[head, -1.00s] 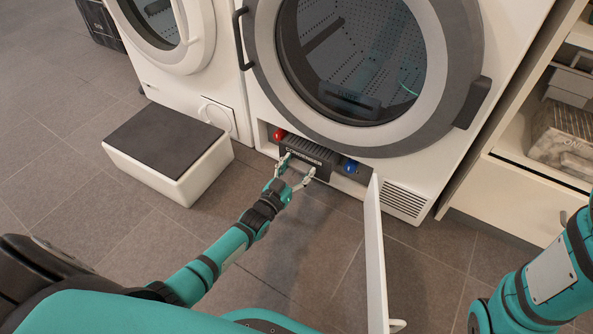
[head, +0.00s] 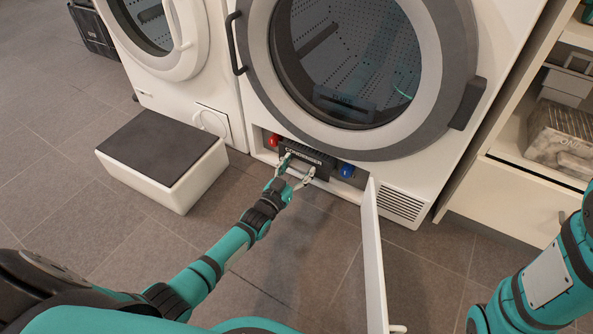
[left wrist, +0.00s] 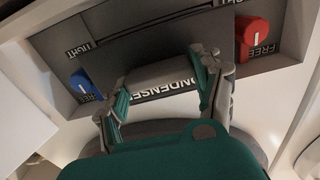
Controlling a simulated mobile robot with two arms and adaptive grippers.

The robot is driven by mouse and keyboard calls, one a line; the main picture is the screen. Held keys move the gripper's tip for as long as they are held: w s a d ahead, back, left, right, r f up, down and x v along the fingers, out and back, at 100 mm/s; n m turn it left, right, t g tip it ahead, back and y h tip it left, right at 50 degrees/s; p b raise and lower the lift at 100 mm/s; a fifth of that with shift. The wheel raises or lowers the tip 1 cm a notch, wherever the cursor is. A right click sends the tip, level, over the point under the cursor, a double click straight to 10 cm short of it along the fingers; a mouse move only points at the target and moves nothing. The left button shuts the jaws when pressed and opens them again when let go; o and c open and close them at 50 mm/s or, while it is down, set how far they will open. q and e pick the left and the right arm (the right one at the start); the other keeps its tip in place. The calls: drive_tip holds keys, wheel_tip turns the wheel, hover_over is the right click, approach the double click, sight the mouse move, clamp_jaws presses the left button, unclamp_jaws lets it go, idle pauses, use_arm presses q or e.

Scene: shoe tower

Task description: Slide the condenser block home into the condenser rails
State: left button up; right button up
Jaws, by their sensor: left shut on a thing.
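The dark condenser block (head: 316,172), lettered CONDENSER on its front, sits partly inside the low opening of the dryer, between a red knob (head: 274,140) and a blue knob (head: 346,170). My left gripper (head: 297,172) reaches its front and is shut on its handle. In the left wrist view the two fingers (left wrist: 160,80) close on the grey handle bar, and the block's lettering (left wrist: 178,88) shows upside down beneath it. The condenser rails are hidden inside the opening. My right arm shows at the right edge, its gripper out of view.
The opened white flap (head: 372,255) stands out from the dryer just right of the opening. A white step with a dark top (head: 165,155) is on the floor at left. A shelf unit with a drawer (head: 525,195) stands at right. The floor before the opening is clear.

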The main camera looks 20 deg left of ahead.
sight(303, 161)
use_arm(q)
drive_tip(key=shift+w+d+r+b, duration=0.1)
drive_tip(key=shift+w+d+b, duration=0.1)
drive_tip(key=shift+w+b, duration=0.9)
drive_tip(key=shift+w+d+b, duration=0.2)
drive_tip(key=shift+w+b, duration=0.3)
drive_tip(key=shift+w, duration=1.05)
drive_tip(key=o, duration=1.8)
drive_tip(key=shift+c, duration=0.2)
drive_tip(key=shift+s+f, duration=0.1)
drive_tip(key=shift+f, duration=0.1)
drive_tip(key=shift+s+a+r+p, duration=0.1)
drive_tip(key=shift+s+r+p, duration=0.05)
drive_tip(key=shift+s+p, duration=0.3)
drive_tip(key=s+a+p, duration=0.2)
drive_tip(key=s+p, duration=0.5)
drive_tip(key=s, duration=1.1)
drive_tip(key=shift+a, duration=0.25)
